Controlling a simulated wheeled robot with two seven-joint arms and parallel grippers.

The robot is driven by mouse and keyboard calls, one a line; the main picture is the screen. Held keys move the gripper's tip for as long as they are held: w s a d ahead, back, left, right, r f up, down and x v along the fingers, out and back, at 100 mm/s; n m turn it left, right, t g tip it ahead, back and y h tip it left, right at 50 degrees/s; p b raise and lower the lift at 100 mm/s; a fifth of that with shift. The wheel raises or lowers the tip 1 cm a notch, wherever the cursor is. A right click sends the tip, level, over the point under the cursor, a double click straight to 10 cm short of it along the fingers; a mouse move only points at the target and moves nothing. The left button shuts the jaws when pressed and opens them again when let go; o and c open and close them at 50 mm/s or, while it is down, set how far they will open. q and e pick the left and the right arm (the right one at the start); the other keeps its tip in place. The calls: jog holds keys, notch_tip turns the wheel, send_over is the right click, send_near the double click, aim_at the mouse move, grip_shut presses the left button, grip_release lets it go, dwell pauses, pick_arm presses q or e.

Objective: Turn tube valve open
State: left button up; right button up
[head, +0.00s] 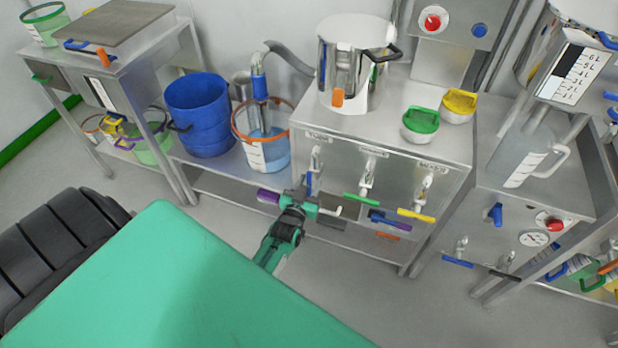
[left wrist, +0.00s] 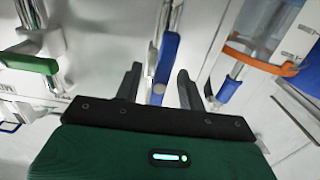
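The valve (head: 316,158) under the leftmost label on the steel cabinet front has a blue handle (head: 309,182) that hangs down. The label looks like "TUBE" but is too small to read surely. My left gripper (head: 307,197) is at this handle, partly covering its lower end. In the left wrist view the blue handle (left wrist: 166,62) reaches between the two fingers of my left gripper (left wrist: 159,88), with a gap visible on each side. The fingers are open. My right gripper is in neither view.
Valves with a green handle (head: 361,199) and a yellow handle (head: 416,215) sit to the right on the same front. A purple handle (head: 268,196) is close left of my gripper.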

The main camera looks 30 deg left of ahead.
pick_arm(q)
jog(key=v, duration=1.3)
jog(key=shift+s, duration=0.4)
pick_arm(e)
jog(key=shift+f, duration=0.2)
pick_arm(q)
jog(key=shift+f, duration=0.1)
